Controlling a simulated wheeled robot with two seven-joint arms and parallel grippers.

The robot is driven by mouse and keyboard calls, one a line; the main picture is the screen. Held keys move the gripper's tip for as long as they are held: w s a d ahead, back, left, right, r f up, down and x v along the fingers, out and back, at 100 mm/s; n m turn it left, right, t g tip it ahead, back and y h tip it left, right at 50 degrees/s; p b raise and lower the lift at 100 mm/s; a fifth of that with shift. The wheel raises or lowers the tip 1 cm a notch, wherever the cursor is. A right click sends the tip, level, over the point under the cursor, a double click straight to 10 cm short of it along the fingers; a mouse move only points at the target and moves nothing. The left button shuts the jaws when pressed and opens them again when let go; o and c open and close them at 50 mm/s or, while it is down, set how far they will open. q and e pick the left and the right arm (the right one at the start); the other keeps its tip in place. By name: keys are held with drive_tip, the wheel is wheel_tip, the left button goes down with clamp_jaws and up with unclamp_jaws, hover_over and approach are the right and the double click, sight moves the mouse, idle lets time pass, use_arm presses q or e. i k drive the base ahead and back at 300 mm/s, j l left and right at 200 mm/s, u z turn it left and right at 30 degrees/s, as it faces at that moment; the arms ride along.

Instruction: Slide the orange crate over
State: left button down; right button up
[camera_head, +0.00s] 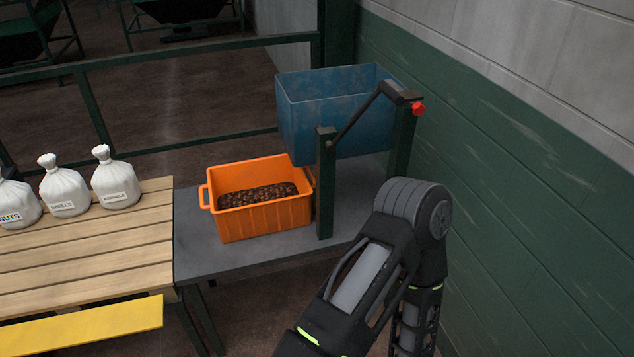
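The orange crate (265,219) stands upright on the grey metal table (215,255), near the table's left part. It holds a heap of dark brown nut-like pieces (257,195). A handle shows on its left side; its right end sits close to a dark green post. My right arm comes in from the bottom right and bends at a joint to the right of the table. Its gripper is out of the picture. My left arm and gripper are not in view. Nothing of mine touches the crate.
A blue bin (325,115) stands behind the crate, by a dark green post frame (326,185) with a bar and red knob (418,108). Left, a slatted wooden table (90,245) carries white tied sacks (115,184). A green and grey wall (520,190) bounds the right.

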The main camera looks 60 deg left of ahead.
sight(260, 196)
drive_tip(key=u, duration=2.3)
drive_tip(key=i+j, duration=0.8)
drive_tip(key=i+z, duration=0.15)
drive_tip(key=z, duration=1.55)
